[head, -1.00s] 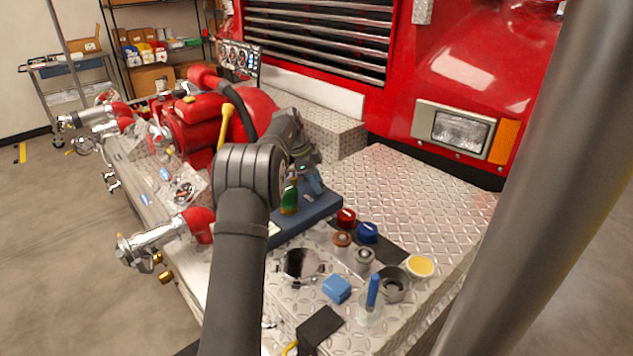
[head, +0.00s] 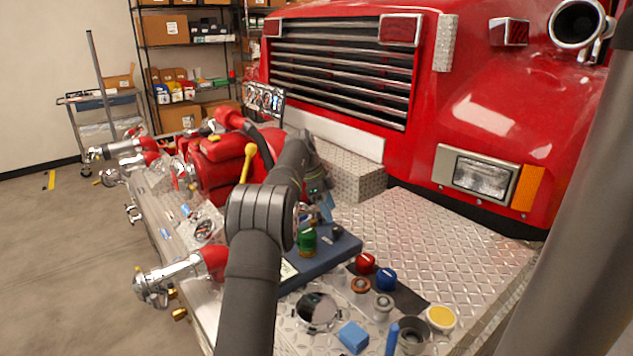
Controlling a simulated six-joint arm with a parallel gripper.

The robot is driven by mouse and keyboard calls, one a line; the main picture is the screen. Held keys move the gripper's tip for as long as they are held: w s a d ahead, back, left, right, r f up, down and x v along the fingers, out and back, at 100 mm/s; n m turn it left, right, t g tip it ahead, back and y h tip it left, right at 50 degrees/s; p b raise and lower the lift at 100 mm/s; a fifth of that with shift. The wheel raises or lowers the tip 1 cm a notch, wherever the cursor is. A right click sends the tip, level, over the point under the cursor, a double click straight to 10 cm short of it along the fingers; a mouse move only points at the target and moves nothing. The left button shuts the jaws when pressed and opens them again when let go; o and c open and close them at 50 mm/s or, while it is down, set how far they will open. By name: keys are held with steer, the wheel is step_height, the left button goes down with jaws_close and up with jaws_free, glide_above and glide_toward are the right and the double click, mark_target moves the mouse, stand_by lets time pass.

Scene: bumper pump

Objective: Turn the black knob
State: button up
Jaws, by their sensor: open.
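A blue board (head: 318,262) lies on the metal bumper deck, partly hidden by my arm. A green knob-like part (head: 307,241) stands on it. A small dark shape (head: 337,230) shows at its right, too small to tell whether it is the black knob. I cannot clearly make out a black knob; one could be hidden behind my arm. My gripper (head: 325,206) points down over the far part of the board, right of and beyond the green part. Its fingers are small and partly hidden by my wrist. It appears open, with nothing seen in it.
A red knob (head: 365,262) and a blue knob (head: 386,279) sit on a dark strip to the right. Red pump (head: 212,160) at left.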

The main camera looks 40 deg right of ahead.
mark_target(338, 228)
steer(key=v, duration=1.1)
steer(key=shift+a, duration=0.1)
steer(key=x, duration=1.7)
steer(key=shift+s+f, duration=0.1)
